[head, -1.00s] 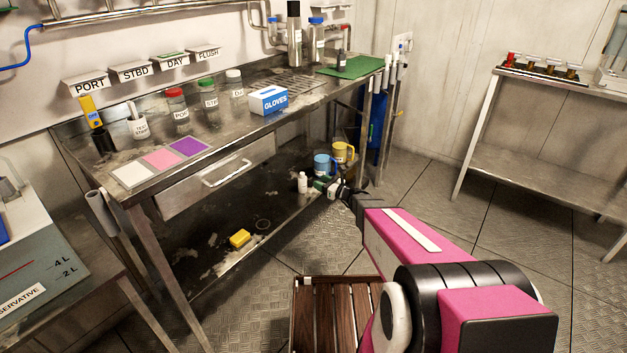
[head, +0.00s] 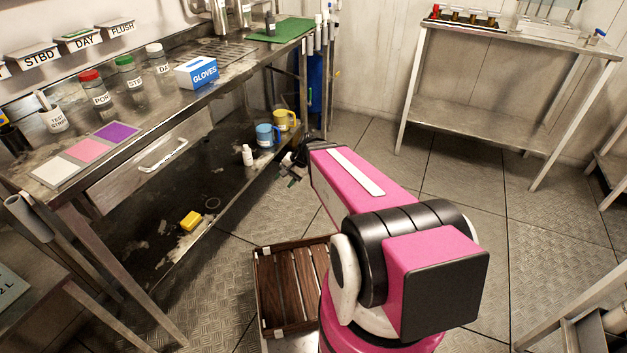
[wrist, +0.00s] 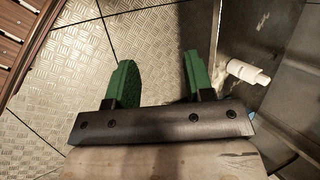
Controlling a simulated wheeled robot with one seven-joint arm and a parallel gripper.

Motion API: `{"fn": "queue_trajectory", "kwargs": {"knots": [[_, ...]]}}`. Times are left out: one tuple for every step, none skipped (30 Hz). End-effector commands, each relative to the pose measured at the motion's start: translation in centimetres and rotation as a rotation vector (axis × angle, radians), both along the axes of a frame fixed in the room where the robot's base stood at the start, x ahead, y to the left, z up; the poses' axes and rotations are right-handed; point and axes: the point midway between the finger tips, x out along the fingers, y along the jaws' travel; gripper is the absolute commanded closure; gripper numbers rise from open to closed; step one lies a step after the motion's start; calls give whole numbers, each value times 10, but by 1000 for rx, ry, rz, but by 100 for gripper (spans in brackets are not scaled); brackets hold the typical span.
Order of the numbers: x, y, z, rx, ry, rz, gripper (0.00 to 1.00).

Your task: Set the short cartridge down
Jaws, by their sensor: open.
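A small white cylinder with a narrower end, which looks like the short cartridge (head: 247,155), stands upright on the bench's lower shelf (head: 150,235), near its front edge. It also shows in the wrist view (wrist: 246,72), right of the fingers and apart from them. My gripper (head: 291,176) is in front of the shelf edge, to the right of the cylinder. In the wrist view its two green fingers (wrist: 155,65) are spread, with only floor between them. My gripper is open and empty.
A blue mug (head: 265,135) and a yellow mug (head: 283,120) stand on the shelf behind the cylinder. A yellow block (head: 191,220) lies further left.

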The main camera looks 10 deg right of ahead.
Motion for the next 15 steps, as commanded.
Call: {"fn": "queue_trajectory", "kwargs": {"knots": [[-18,-12,7,-88,-26,78,52],[-25,-20,9,-143,-37,128,52],[-34,-31,12,-214,-50,192,52],[-40,-38,14,-264,-59,238,52],[-45,-46,17,-310,-67,280,52],[-51,-55,20,-368,-72,332,52],[-55,-62,23,-406,-74,367,52],[-59,-68,25,-440,-77,400,52],[-63,-75,28,-480,-77,436,52],[-65,-79,30,-505,-78,458,52],[-66,-83,32,-526,-78,477,52],[-68,-86,33,-547,-79,497,52],[-69,-89,34,-560,-78,508,52],[-69,-90,35,-567,-78,515,52],[-70,-91,36,-576,-78,523,52]]}}
